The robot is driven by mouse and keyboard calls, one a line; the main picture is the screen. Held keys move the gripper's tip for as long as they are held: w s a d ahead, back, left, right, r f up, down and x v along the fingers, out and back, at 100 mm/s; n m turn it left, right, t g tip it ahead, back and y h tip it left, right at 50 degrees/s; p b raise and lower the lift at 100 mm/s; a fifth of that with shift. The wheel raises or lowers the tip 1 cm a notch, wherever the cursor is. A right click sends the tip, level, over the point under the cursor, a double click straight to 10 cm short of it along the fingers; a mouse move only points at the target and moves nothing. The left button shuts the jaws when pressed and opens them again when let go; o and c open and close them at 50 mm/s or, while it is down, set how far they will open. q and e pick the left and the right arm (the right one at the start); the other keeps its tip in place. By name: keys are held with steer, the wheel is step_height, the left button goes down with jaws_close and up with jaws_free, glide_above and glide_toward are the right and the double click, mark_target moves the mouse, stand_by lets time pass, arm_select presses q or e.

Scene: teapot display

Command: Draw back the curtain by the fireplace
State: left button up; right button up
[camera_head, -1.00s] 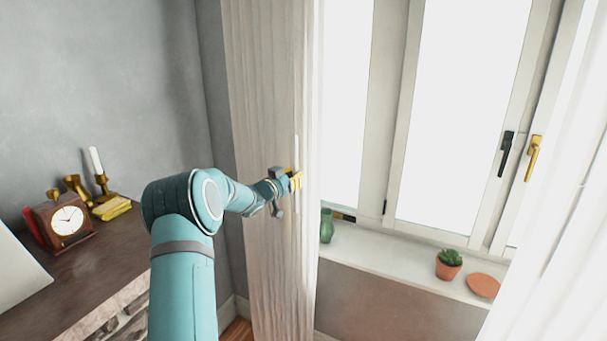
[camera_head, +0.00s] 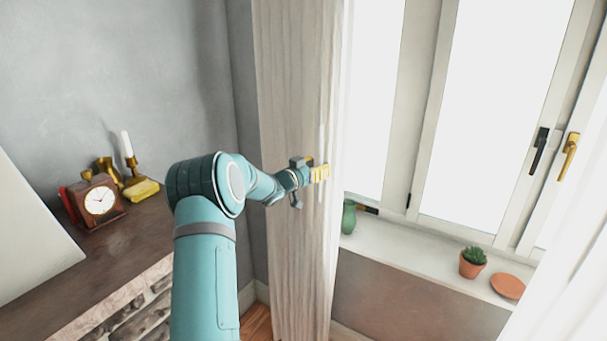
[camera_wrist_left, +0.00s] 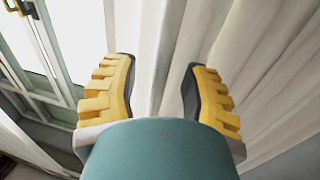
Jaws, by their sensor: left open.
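The pale curtain (camera_head: 290,90) by the fireplace hangs in gathered folds at the left side of the window. My left gripper (camera_head: 318,172) is at the curtain's window-side edge, about halfway up the view. In the left wrist view the yellow-padded fingers (camera_wrist_left: 160,88) are spread apart, with curtain folds (camera_wrist_left: 180,50) showing between and beyond them. I cannot tell whether the fingers touch the cloth. My right gripper is not in view.
The mantel (camera_head: 130,235) at the left bears a clock (camera_head: 100,200), a candlestick (camera_head: 132,170) and a yellow object. The windowsill (camera_head: 410,250) holds a green vase (camera_head: 348,218), a potted plant (camera_head: 472,262) and a terracotta saucer (camera_head: 508,286). Another white curtain (camera_head: 575,260) hangs at the right.

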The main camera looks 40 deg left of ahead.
arm_select(q)
steer(key=s, duration=1)
steer(key=shift+s+d, duration=0.2)
steer(key=shift+s, duration=0.2)
